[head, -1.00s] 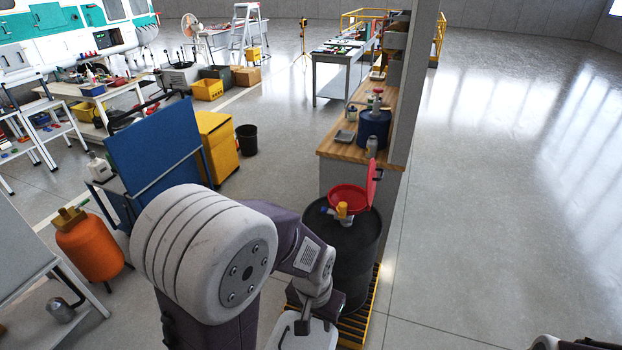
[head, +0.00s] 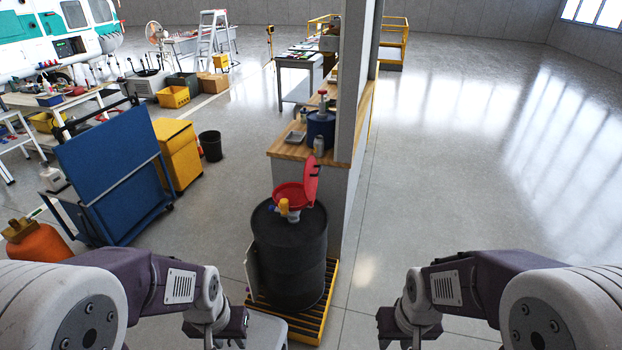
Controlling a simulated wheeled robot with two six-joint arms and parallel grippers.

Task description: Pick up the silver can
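A small silver can (head: 319,146) stands upright at the near end of the wooden bench top (head: 288,151), just in front of a dark blue container (head: 320,128). My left gripper (head: 233,323) is low in the picture, left of the black drum and well short of the can. My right gripper (head: 392,325) is low on the right side, over bare floor. Both are seen from above, and their fingers cannot be made out, so I cannot tell open from shut. Neither touches the can.
A black drum (head: 290,258) with a red funnel and raised red lid (head: 311,180) stands on a yellow-edged pallet (head: 320,325) before the bench. A grey wall (head: 352,85) borders the bench on the right. Blue panel cart (head: 115,175) at left; open floor at right.

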